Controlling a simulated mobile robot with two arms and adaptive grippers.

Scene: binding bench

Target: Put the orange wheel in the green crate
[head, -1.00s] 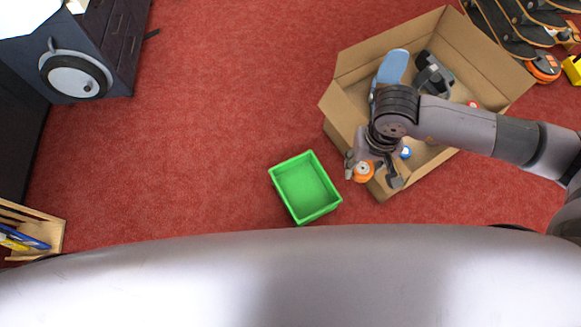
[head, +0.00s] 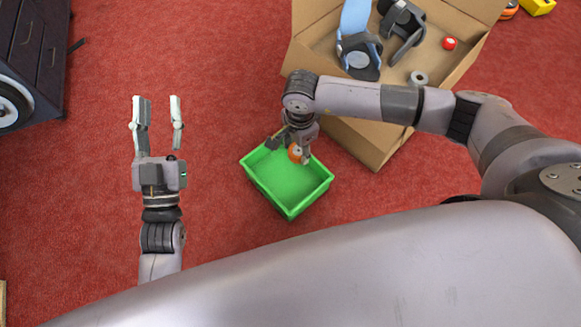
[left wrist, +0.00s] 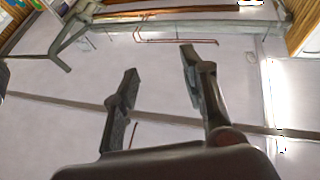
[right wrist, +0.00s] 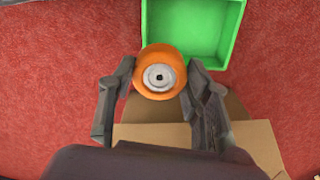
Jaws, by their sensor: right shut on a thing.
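The orange wheel (head: 295,153) is held between the fingers of my right gripper (head: 290,147), over the upper edge of the green crate (head: 300,207). The right wrist view shows the orange wheel (right wrist: 160,72) with its pale hub facing the camera, gripped by my right gripper (right wrist: 158,82). The green crate (right wrist: 236,40) lies just beyond it there, and its visible floor is empty. My left gripper (head: 158,110) is open and empty over the carpet, left of the crate. The left wrist view shows its two fingers (left wrist: 160,75) apart with nothing between them.
A cardboard box (head: 375,150) stands right of the crate, holding a blue and dark item (head: 357,50), a dark grey bracket (head: 405,30), a grey ring (head: 418,78) and a red wheel (head: 449,43). Red carpet is free between the left gripper and the crate.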

